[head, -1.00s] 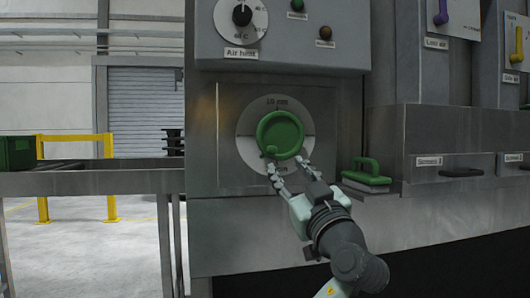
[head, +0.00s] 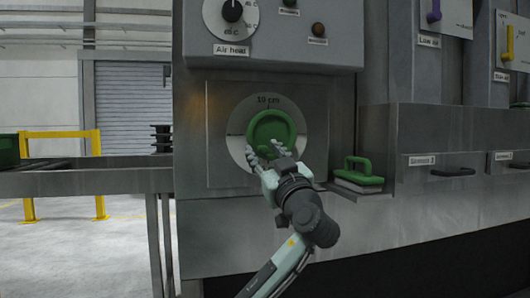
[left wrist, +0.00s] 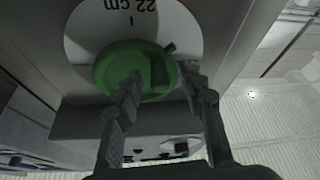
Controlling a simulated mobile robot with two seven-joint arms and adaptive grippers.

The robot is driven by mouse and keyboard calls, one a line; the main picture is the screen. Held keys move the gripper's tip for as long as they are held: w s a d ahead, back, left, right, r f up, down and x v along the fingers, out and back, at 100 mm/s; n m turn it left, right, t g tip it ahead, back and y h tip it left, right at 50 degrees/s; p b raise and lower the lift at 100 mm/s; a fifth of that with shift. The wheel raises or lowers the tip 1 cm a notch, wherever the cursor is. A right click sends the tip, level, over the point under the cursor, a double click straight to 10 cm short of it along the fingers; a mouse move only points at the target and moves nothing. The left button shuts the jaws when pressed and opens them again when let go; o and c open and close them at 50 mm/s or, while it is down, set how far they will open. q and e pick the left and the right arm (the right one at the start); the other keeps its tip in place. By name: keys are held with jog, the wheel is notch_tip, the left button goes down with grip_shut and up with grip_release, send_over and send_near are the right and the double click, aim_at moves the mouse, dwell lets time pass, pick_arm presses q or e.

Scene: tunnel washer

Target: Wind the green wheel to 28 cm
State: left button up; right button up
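The green wheel (head: 271,127) sits on a pale round dial (head: 237,118) on the machine's grey front. The dial is marked 10 cm at its top. The left wrist view shows the green wheel (left wrist: 112,68) upside down, with a small knob at its rim and a 22 cm mark on the dial (left wrist: 182,30). My left gripper (head: 263,147) is at the wheel's lower part, fingers spread. In the left wrist view, one finger of the left gripper (left wrist: 162,80) overlaps the wheel's face and the other is by its edge. Contact cannot be told. My right gripper is not in view.
A green-handled block (head: 358,180) rests on a ledge right of the wheel. The Air heat knob (head: 232,11) is above, and drawers with dark handles (head: 452,171) are to the right. A metal table (head: 80,180) stands at left.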

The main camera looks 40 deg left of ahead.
aim_at(256, 130)
pick_arm(q)
jog(key=shift+c, duration=0.6)
grip_shut()
jog(key=shift+s+a+r+m+t+h, duration=0.1)
jog(key=shift+m+t+h, duration=0.2)
jog(key=shift+m, duration=0.4)
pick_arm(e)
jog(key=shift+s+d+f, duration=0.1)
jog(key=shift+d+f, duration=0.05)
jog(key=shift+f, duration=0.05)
